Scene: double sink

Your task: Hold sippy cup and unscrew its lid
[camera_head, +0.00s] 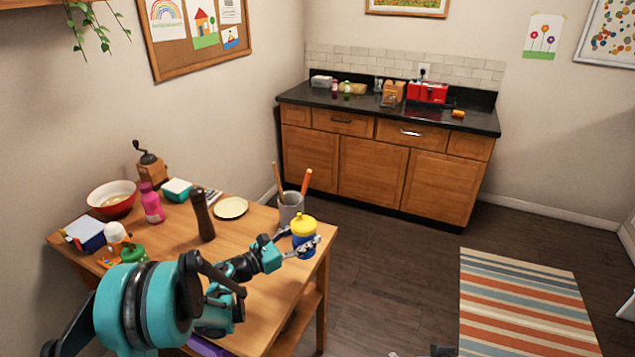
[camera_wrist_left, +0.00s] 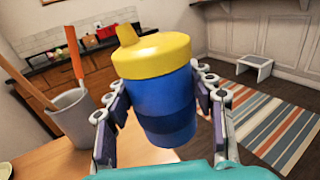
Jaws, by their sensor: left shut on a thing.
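The sippy cup (camera_head: 304,232) is blue with a yellow spouted lid (camera_head: 303,222). It is upright near the right edge of the wooden table, and I cannot tell whether it touches the tabletop. My left gripper (camera_head: 302,243) is shut around the cup's blue body, a finger on each side. In the left wrist view the cup body (camera_wrist_left: 160,105) sits between the fingers of the left gripper (camera_wrist_left: 163,108). The yellow lid (camera_wrist_left: 152,54) is on the cup, above the fingers. My right gripper does not show in either view.
A grey utensil holder (camera_head: 291,207) stands just behind the cup. A dark pepper mill (camera_head: 201,215), a plate (camera_head: 231,208), a pink bottle (camera_head: 152,203) and a red bowl (camera_head: 112,198) are further left on the table (camera_head: 255,272).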

